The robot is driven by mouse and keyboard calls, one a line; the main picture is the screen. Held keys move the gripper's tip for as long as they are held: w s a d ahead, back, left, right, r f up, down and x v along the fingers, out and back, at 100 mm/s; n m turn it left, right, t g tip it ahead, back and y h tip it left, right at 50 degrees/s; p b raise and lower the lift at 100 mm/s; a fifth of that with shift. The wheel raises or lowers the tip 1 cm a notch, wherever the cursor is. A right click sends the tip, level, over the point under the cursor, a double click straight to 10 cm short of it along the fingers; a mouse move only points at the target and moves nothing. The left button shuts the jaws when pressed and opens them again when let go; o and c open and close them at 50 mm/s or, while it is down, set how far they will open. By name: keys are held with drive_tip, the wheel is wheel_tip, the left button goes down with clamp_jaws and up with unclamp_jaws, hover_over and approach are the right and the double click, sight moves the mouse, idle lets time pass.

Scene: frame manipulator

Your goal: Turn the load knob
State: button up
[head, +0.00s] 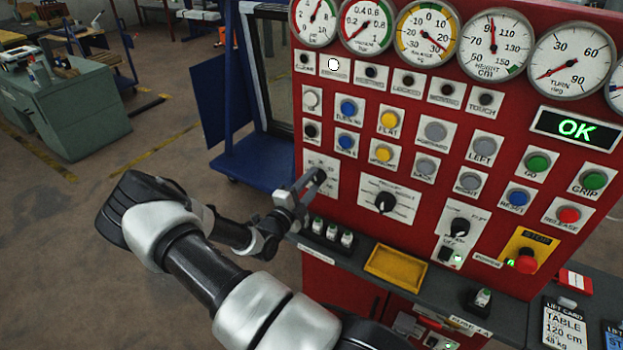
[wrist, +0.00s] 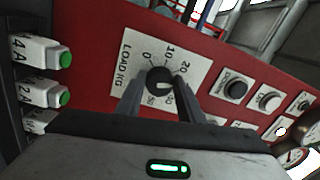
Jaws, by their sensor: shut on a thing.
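The load knob (wrist: 158,78) is a black round knob on a white plate marked LOAD KG (wrist: 133,62), with a scale from 0 to 50 around it. In the wrist view my gripper (wrist: 160,88) has one finger on each side of the knob and is shut on it. A pale mark on the knob points to the lower right of that view; its exact reading is unclear. In the head view my gripper (head: 316,178) reaches the red panel at the load plate (head: 322,160) and hides the knob.
The red panel (head: 424,150) carries gauges above and several buttons, with another black knob (head: 385,202) close to the right. Green-tipped fuses (head: 332,233) stand on the ledge just below my gripper. A yellow tray (head: 397,264) and a red stop button (head: 525,262) are farther right.

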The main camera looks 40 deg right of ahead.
drive_tip(key=n+p, duration=0.1)
drive_tip(key=n, duration=0.4)
drive_tip(key=shift+s+d, duration=0.1)
drive_tip(key=shift+s, duration=0.05)
drive_tip(key=shift+f+n, duration=0.1)
drive_tip(key=shift+n, duration=0.2)
idle(0.3)
drive_tip(key=o, duration=1.1)
drive_tip(key=shift+c, duration=0.2)
drive_tip(key=b+v, duration=0.1)
drive_tip(key=v, duration=1.6)
drive_tip(key=shift+s, duration=0.25)
